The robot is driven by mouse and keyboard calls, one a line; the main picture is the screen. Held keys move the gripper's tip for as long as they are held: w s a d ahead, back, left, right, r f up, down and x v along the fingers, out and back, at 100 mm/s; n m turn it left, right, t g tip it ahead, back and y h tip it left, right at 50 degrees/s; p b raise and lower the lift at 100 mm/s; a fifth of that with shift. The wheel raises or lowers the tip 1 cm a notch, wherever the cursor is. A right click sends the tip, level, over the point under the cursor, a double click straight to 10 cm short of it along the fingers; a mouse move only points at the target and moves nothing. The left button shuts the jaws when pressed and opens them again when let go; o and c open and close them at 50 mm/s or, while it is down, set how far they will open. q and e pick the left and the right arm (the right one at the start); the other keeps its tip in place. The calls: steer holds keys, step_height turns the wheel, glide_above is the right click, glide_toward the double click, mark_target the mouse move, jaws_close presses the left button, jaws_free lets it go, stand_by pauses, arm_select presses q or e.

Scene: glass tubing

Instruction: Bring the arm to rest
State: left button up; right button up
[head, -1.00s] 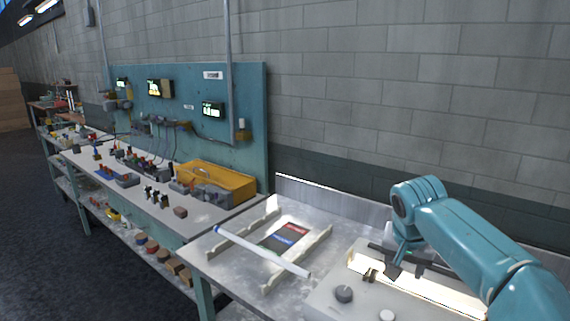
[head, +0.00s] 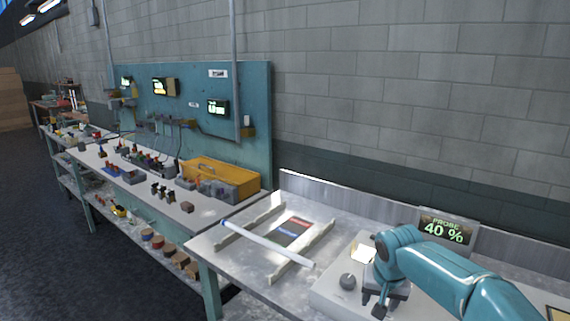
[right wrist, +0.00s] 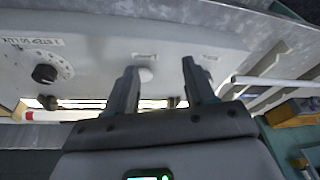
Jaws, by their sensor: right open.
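My right arm comes in from the right in the head view. Its gripper (head: 381,303) hangs low over the front of the pale instrument box (head: 333,291). In the right wrist view the gripper (right wrist: 160,72) has its two fingers apart with nothing between them. The glass tube (head: 265,244) lies across two notched rails on the bench, left of the gripper and apart from it. The tube's end also shows in the right wrist view (right wrist: 275,80). My left gripper is not in view.
A display (head: 446,232) reading "PROBE 40 %" stands behind my right arm. A dark knob (head: 347,281) sits on the box. A red and blue card (head: 293,231) lies between the rails. A yellow bin (head: 220,176) stands on the bench to the left.

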steer(key=s+a+f+n+g+y, duration=0.1)
steer(key=s+a+f, duration=0.1)
steer(key=s+f, duration=0.35)
steer(key=s+a+f+y, duration=0.1)
steer(key=s+a+f, duration=0.15)
steer(key=f, duration=0.65)
steer(key=s+a+f+n+g+y, duration=0.1)
steer(key=s+a+f, duration=0.2)
steer(key=f, duration=0.5)
steer(key=s+a+f, duration=0.1)
steer(key=s+f, duration=0.3)
steer(key=s, duration=0.7)
steer(key=s+a+f+g+y, duration=0.1)
steer(key=s+f, duration=0.3)
steer(key=s, duration=0.7)
steer(key=shift+s+m+y, duration=0.15)
steer(key=shift+m+y, duration=0.15)
steer(key=shift+a+f, duration=0.1)
